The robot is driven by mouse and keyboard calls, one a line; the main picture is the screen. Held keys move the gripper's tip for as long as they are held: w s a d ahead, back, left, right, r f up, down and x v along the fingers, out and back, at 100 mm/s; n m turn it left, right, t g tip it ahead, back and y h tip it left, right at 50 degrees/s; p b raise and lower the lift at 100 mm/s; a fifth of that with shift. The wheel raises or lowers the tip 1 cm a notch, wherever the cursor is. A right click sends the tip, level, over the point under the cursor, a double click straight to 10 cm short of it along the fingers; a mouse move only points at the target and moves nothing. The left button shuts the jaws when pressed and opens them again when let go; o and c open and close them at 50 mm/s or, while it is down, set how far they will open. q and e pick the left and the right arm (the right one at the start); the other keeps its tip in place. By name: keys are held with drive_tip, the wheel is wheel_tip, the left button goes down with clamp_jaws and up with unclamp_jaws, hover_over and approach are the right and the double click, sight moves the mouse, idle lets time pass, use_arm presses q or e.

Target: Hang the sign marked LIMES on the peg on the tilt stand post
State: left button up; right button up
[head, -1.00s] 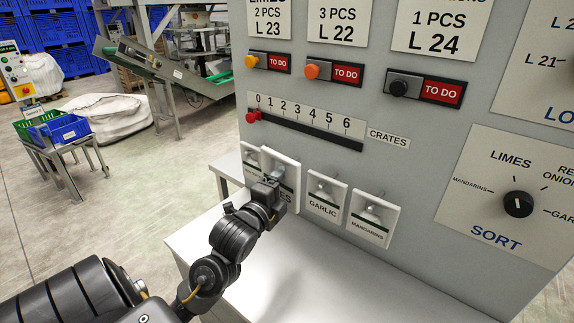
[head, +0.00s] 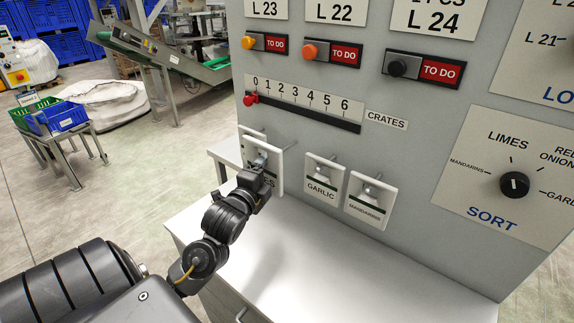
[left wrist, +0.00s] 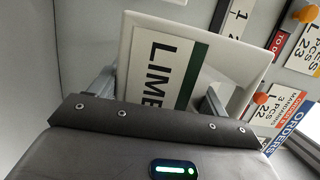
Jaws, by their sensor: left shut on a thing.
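The white LIMES sign (head: 278,166), with a green stripe, is at the left end of the row of signs on the grey panel. My left gripper (head: 261,166) is shut on it and covers part of its lettering. In the left wrist view the LIMES sign (left wrist: 165,62) shows sideways, between the fingers of the left gripper (left wrist: 157,98). I cannot tell whether it is still on a peg. My right gripper is not in view. I cannot make out the tilt stand post or its peg.
The GARLIC sign (head: 322,184) and MANDARINS sign (head: 366,205) hang on pegs to the right. Another sign is mostly hidden behind LIMES. A white ledge (head: 330,265) lies below. A green and blue crate stand (head: 60,125) is at the left on open floor.

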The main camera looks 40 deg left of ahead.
use_arm(q)
approach(292, 160)
drive_tip(key=p+x, duration=0.2)
drive_tip(key=x, duration=0.1)
drive_tip(key=r+p+x, duration=0.1)
drive_tip(key=p+x, duration=0.1)
drive_tip(key=x, duration=0.1)
drive_tip(key=shift+w+r, duration=0.1)
drive_tip(key=shift+w, duration=0.1)
drive_tip(key=shift+f+p, duration=0.3)
drive_tip(key=shift+p, duration=0.25)
drive_tip(key=shift+f, duration=0.2)
drive_tip(key=shift+s, duration=0.2)
